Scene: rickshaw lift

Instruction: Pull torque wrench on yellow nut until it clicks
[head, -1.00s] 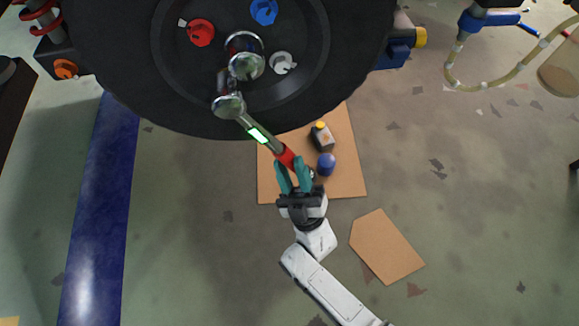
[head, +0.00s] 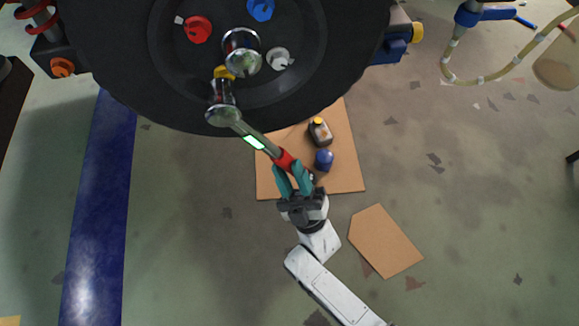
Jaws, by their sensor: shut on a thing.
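The yellow nut (head: 223,72) shows as a small yellow patch on the lower left of the wheel's hub area, partly hidden by the wrench's chrome socket end. The torque wrench (head: 243,133) slants from that socket end down to the right, with a lit green display (head: 255,142) and a red handle (head: 284,160). I cannot tell whether the socket is seated on the nut. My gripper (head: 292,177), with teal fingers, is shut on the handle's lower end.
The large black wheel (head: 110,60) fills the top, with red (head: 198,29), blue (head: 261,9) and white (head: 280,59) nuts. A cardboard sheet (head: 345,175) carries a bottle (head: 320,131) and a blue object (head: 324,159). Another cardboard piece (head: 385,243) lies lower right.

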